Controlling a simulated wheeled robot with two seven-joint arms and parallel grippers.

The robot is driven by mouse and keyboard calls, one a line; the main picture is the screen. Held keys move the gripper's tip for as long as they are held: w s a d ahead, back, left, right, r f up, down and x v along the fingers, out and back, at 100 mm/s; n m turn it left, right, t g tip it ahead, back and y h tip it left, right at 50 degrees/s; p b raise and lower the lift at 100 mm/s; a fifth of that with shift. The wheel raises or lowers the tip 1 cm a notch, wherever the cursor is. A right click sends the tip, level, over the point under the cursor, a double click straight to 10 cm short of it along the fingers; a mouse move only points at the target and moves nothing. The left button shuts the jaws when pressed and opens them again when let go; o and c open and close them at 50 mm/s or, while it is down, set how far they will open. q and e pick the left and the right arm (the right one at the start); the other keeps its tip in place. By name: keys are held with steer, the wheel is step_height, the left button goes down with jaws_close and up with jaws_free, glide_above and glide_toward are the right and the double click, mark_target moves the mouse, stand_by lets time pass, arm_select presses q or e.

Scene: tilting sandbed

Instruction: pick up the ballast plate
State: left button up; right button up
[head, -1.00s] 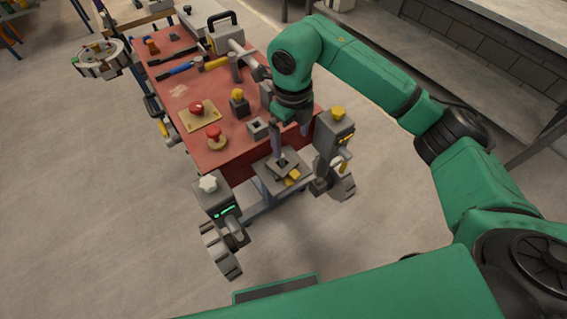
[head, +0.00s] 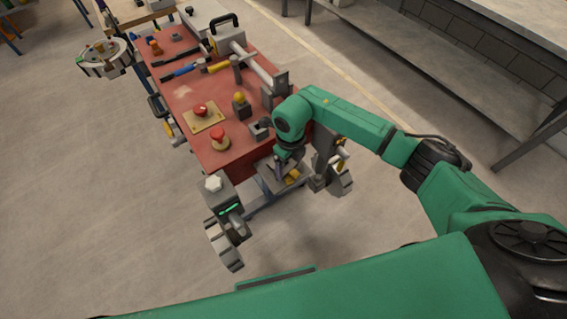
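My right gripper (head: 284,164) points down over the small grey tray (head: 270,183) between two grey posts at the front end of the red table. The gripper and wrist cover much of the tray, and I cannot tell whether the fingers are open or shut. A yellow piece (head: 292,176) shows on the tray beside the gripper. I cannot single out the ballast plate for certain; a dark piece on the tray is mostly hidden at the fingertips. My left gripper is not in view.
The left post (head: 223,197) has a white knob and green light; a wheel-like grey part hangs below it. The red table (head: 190,100) holds red buttons (head: 220,138), a yellow-topped block (head: 241,104) and tools. Open floor lies to the left; a grey bench (head: 470,60) stands at right.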

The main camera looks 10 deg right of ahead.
steer(key=shift+c, duration=1.2)
steer(key=shift+r, duration=0.15)
step_height(320, 180, up, 13)
steer(key=b, duration=0.4)
step_height(320, 180, up, 7)
glide_above(289, 167)
step_height(289, 167, up, 6)
steer(key=p, duration=0.5)
steer(key=shift+s+r, duration=0.15)
steer(key=shift+r, duration=0.05)
steer(key=shift+f, duration=0.1)
